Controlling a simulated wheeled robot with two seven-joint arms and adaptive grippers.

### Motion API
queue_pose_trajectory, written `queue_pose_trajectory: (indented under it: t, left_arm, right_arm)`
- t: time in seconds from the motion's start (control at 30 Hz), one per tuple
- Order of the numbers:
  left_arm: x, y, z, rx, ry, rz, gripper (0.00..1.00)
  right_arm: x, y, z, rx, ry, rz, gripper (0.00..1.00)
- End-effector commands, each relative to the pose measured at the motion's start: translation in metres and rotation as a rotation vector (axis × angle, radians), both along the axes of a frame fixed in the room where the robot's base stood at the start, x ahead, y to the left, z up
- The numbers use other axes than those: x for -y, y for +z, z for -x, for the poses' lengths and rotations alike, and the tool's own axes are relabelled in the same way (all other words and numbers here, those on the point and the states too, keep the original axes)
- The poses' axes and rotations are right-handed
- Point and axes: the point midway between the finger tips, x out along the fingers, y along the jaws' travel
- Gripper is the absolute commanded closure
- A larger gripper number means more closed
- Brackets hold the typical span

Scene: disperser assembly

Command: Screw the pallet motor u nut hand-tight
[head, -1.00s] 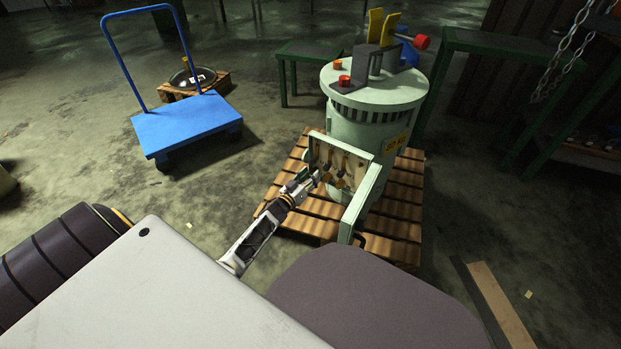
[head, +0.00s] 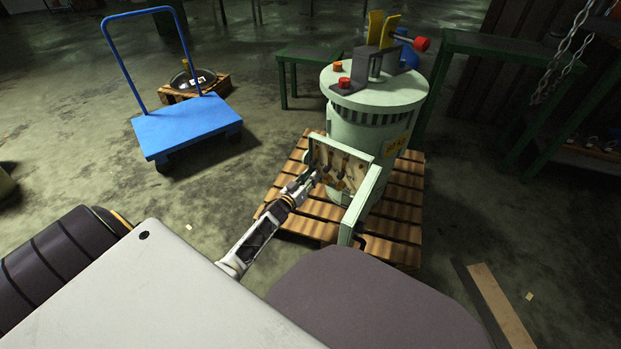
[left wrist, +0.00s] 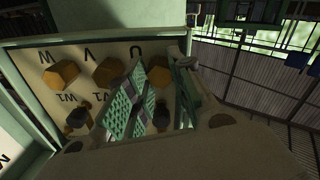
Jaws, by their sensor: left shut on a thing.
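The pale green motor (head: 368,125) stands on a wooden pallet, its terminal box (head: 340,165) open towards me. In the left wrist view the box panel is upside down, with letters W, V and U. The brass U nut (left wrist: 158,77) is at the right end of the row, beside the V nut (left wrist: 108,71) and the W nut (left wrist: 60,75). My left gripper (head: 317,176) reaches into the box; in the wrist view its fingers (left wrist: 162,72) stand either side of the U nut and are shut on it. The nut's lower part and thread are hidden. My right gripper is out of view.
The pallet (head: 400,230) lies under the motor. A blue trolley (head: 188,124) stands at left, with a small pallet (head: 205,85) behind it. Green tables (head: 305,55) stand behind the motor. A plank (head: 495,300) lies at lower right. Floor between trolley and pallet is clear.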

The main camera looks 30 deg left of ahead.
Motion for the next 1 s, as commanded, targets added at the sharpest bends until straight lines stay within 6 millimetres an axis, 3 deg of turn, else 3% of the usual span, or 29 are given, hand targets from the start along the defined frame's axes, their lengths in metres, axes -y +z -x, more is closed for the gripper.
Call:
queue_pose_trajectory:
  t: [0.47, 1.0]
  left_arm:
    - [0.0, 0.0, 0.0, 0.004, 0.001, -0.145, 1.0]
    - [0.0, 0.0, 0.001, 0.015, 0.0, -0.518, 1.0]
  right_arm:
    - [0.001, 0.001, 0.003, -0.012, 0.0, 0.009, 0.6]
    - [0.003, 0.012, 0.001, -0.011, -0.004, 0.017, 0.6]
